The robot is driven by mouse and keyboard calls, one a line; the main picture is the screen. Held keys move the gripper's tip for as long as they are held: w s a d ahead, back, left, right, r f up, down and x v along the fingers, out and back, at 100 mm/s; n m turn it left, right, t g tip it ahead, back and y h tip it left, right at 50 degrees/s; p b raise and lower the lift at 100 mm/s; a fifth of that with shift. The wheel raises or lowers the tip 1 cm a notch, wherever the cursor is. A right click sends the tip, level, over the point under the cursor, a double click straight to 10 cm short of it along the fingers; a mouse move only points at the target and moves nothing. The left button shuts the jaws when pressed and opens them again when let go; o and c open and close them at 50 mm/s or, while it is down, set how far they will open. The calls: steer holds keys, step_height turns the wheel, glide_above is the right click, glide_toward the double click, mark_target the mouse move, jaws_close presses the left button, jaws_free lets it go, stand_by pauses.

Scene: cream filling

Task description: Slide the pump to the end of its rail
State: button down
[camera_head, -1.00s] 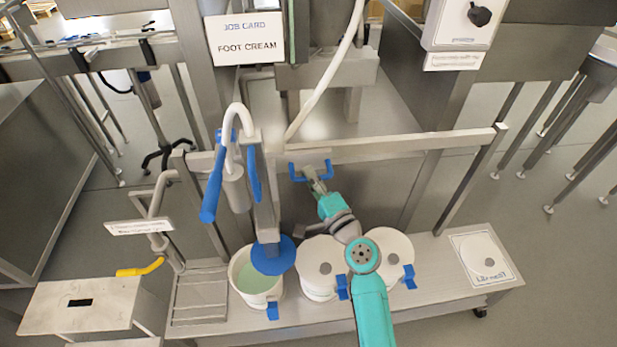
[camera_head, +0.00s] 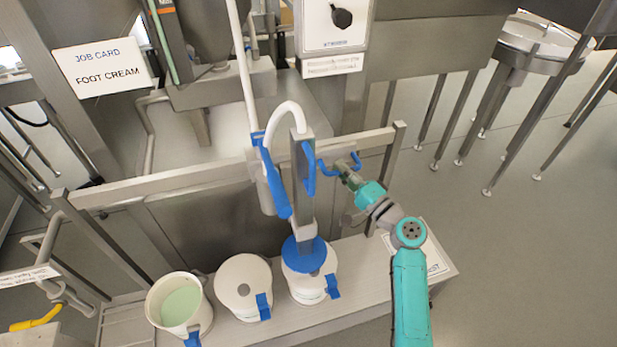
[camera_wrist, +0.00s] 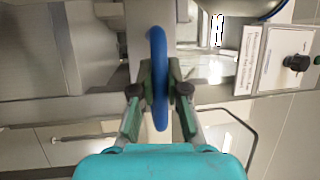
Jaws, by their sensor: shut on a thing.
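The pump (camera_head: 302,185) is a grey upright body with blue handles and a blue round foot, hung on a metal rail (camera_head: 180,181). It stands well to the right along the rail, with a stretch of bare rail between it and the right end post. Its blue foot (camera_head: 303,254) is over the rightmost of three white buckets. My gripper (camera_head: 344,166) is at the pump's right side, shut on the blue handle (camera_head: 325,168). In the wrist view the fingers (camera_wrist: 159,90) pinch the blue handle (camera_wrist: 157,50) from both sides.
The left bucket (camera_head: 190,318) is open with pale green cream. The middle bucket (camera_head: 243,286) and right bucket (camera_head: 318,290) have white tops. A job card sign (camera_head: 103,70) hangs at the left. A control box with a black knob (camera_head: 341,18) is above the rail. A white hose rises behind the pump.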

steer(key=w+d, duration=0.3)
steer(key=d, duration=0.9)
steer(key=w+d, duration=0.4)
steer(key=d, duration=0.8)
steer(key=c, duration=1.2)
jaws_free()
steer(key=shift+d, duration=0.2)
steer(key=shift+o, duration=0.2)
steer(key=shift+a, duration=0.1)
steer(key=v, duration=1.2)
